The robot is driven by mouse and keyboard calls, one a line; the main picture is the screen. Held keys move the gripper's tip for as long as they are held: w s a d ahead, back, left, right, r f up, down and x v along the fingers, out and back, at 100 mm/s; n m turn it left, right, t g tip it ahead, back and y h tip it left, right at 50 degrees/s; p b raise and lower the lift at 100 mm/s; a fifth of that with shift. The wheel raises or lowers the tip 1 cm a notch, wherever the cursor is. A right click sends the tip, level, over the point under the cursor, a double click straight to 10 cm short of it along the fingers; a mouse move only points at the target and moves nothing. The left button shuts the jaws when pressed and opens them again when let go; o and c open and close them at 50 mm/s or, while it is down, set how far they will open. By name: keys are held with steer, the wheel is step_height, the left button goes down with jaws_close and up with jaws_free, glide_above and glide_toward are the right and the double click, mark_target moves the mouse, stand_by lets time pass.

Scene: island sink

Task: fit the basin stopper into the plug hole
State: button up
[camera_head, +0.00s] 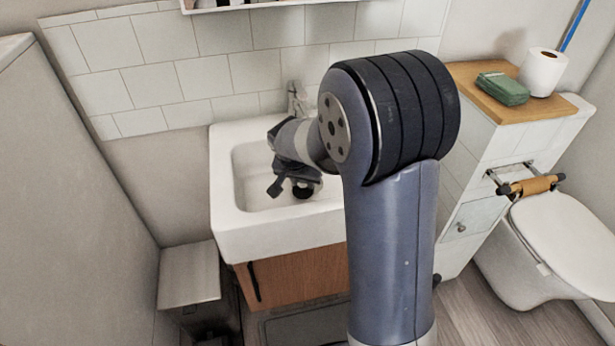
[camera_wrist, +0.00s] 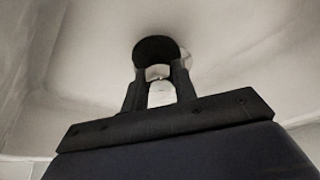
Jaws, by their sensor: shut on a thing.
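My gripper (camera_wrist: 159,74) is low inside the white basin (camera_head: 228,222), its fingers close together. Between the fingertips is a small pale knob, and at the tips is a dark round disc, the stopper (camera_wrist: 158,47). In the head view the stopper (camera_head: 303,191) is a small black shape below my wrist, near the basin floor. Whether it touches the floor cannot be told. The plug hole does not show in either view; the stopper, gripper and arm cover part of the basin floor.
A metal tap (camera_head: 295,98) stands at the back of the basin, close behind my wrist. The basin walls surround the gripper. A wooden-topped ledge (camera_head: 465,80) with a green packet (camera_head: 502,88) and paper roll (camera_head: 543,72), and a toilet (camera_head: 560,235), are at right.

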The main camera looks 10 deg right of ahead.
steer(key=shift+f, duration=0.3)
steer(key=w, duration=0.1)
steer(key=w+d, duration=0.2)
steer(key=shift+w+f, duration=0.3)
steer(key=shift+f, duration=0.3)
steer(key=shift+f, duration=0.15)
steer(key=o, duration=0.9)
steer(key=shift+o, duration=0.2)
